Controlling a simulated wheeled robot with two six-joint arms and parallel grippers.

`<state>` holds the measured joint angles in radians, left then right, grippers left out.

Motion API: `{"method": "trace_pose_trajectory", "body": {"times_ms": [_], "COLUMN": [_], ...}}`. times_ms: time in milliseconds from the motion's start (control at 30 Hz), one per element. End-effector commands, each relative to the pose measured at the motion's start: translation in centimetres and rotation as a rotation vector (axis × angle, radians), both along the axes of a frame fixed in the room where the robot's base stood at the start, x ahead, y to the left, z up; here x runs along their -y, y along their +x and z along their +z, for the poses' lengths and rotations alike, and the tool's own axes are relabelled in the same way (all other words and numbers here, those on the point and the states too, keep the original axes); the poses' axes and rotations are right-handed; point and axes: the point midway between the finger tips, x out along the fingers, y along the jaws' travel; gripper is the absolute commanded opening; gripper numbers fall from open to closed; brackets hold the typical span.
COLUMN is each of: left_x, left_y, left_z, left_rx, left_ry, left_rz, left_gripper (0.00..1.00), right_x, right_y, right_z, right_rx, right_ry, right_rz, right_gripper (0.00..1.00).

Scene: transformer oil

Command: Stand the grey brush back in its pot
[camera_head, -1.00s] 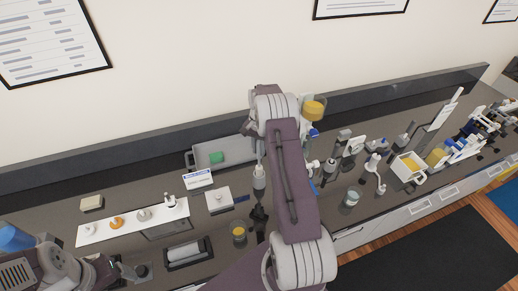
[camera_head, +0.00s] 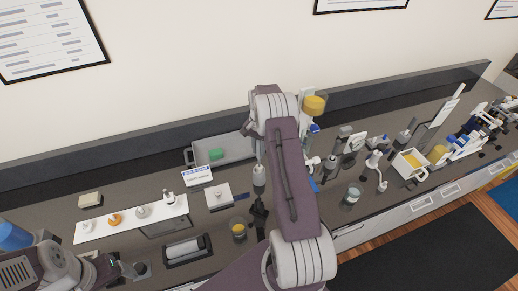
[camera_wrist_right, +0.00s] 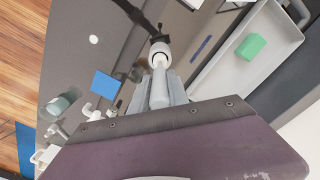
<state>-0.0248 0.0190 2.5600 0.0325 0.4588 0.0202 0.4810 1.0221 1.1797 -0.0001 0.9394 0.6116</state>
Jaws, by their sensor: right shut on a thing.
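My right gripper (camera_wrist_right: 159,84) is shut on a slim pale grey piece, which I take to be the grey brush (camera_wrist_right: 158,88). It ends in a whitish round part, with a dark shape just beyond it. In the head view the right gripper (camera_head: 259,178) hangs over the middle of the counter, left of my arm, and the brush cannot be told clearly from the fingers. I cannot tell which vessel is the brush's pot. My left gripper (camera_head: 126,269) is low at the left edge; its jaws are too small to read.
A grey tray (camera_head: 236,147) with a green block (camera_head: 215,154) lies behind the gripper. A small amber-filled glass (camera_head: 238,229) stands at the front, and a glass beaker (camera_head: 353,194) to the right. A white strip (camera_head: 100,228) holds several small items. Bottles and racks crowd the right.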

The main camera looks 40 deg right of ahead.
Motion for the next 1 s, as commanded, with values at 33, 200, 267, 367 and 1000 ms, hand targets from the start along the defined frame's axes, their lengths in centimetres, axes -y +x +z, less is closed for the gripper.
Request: {"method": "trace_pose_trajectory", "body": {"times_ms": [33,200,267,367,1000], "left_x": [0.0,0.0,0.0,0.0,0.0], "left_y": [0.0,0.0,0.0,0.0,0.0], "left_z": [-0.2,-0.5,-0.6,-0.7,-1.8], "left_rx": [0.0,0.0,0.0,0.0,0.0], "left_ry": [0.0,0.0,0.0,0.0,0.0], "left_rz": [0.0,0.0,0.0,0.0,0.0], "left_gripper": [0.77,0.77,0.77,0.77,0.77], "right_x": [0.0,0.0,0.0,0.0,0.0], "right_y": [0.0,0.0,0.0,0.0,0.0], "right_z": [-0.2,-0.6,-0.8,-1.1,-2.7], "right_rx": [0.0,0.0,0.0,0.0,0.0], "right_ry": [0.0,0.0,0.0,0.0,0.0], "right_rz": [0.0,0.0,0.0,0.0,0.0], "right_gripper": [0.0,0.0,0.0,0.0,0.0]}}
